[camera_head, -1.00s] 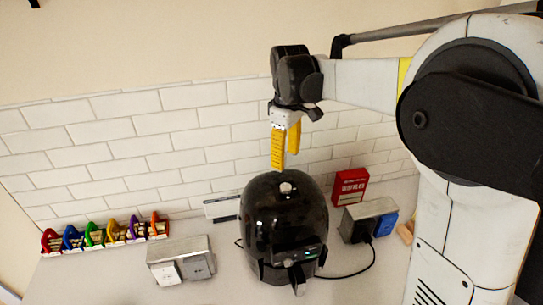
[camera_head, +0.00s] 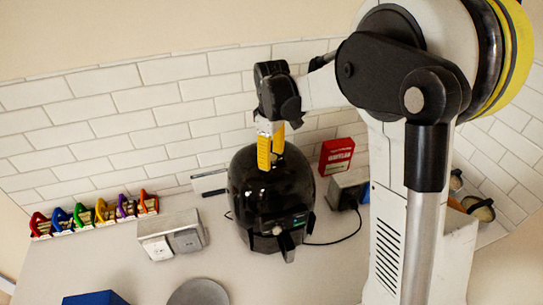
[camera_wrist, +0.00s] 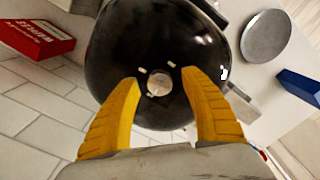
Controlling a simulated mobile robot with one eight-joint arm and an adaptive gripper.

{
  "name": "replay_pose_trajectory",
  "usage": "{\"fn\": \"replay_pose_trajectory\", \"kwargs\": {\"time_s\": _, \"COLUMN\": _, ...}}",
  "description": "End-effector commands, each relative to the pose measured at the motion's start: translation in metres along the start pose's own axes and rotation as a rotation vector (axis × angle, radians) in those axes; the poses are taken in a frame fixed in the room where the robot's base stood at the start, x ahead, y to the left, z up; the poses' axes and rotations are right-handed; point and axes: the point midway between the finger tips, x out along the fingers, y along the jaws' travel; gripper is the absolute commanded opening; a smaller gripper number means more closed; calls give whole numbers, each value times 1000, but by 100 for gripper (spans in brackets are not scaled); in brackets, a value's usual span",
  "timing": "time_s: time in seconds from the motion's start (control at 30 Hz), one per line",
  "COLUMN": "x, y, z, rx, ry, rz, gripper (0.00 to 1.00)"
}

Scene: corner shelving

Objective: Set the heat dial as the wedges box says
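The air fryer (camera_head: 268,195) is a rounded glossy black appliance on the counter. Its heat dial (camera_wrist: 159,83) is a small silver knob on the top, seen in the wrist view; in the head view my fingers hide it. My gripper (camera_head: 270,160) points down just over the fryer's top. In the wrist view its yellow fingers (camera_wrist: 160,78) are apart, one on each side of the dial, with visible gaps. Whether the tips are level with the dial is unclear. The red wedges box (camera_head: 337,155) stands behind right of the fryer; its print is too small to read.
A metal socket box (camera_head: 345,190) with a dark plug and cord sits right of the fryer. Another socket unit (camera_head: 170,235) and a row of coloured clips (camera_head: 95,214) lie left. A grey round plate (camera_head: 198,292) and blue box (camera_head: 95,298) are in front. A tiled wall stands behind.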

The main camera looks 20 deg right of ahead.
Motion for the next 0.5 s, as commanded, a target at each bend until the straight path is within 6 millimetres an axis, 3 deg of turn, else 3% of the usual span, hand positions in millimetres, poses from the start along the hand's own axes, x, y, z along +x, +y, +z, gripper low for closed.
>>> {"fn": "replay_pose_trajectory", "kwargs": {"time_s": 0.03, "x": 0, "y": 0, "z": 0, "rx": 0, "ry": 0, "rz": 0, "gripper": 43}}
{"fn": "replay_pose_trajectory", "kwargs": {"time_s": 0.17, "x": 0, "y": 0, "z": 0, "rx": 0, "ry": 0, "rz": 0, "gripper": 3}}
{"fn": "replay_pose_trajectory", "kwargs": {"time_s": 0.2, "x": 0, "y": 0, "z": 0, "rx": 0, "ry": 0, "rz": 0, "gripper": 0}}
{"fn": "replay_pose_trajectory", "kwargs": {"time_s": 0.5, "x": 0, "y": 0, "z": 0, "rx": 27, "ry": 0, "rz": 0, "gripper": 0}}
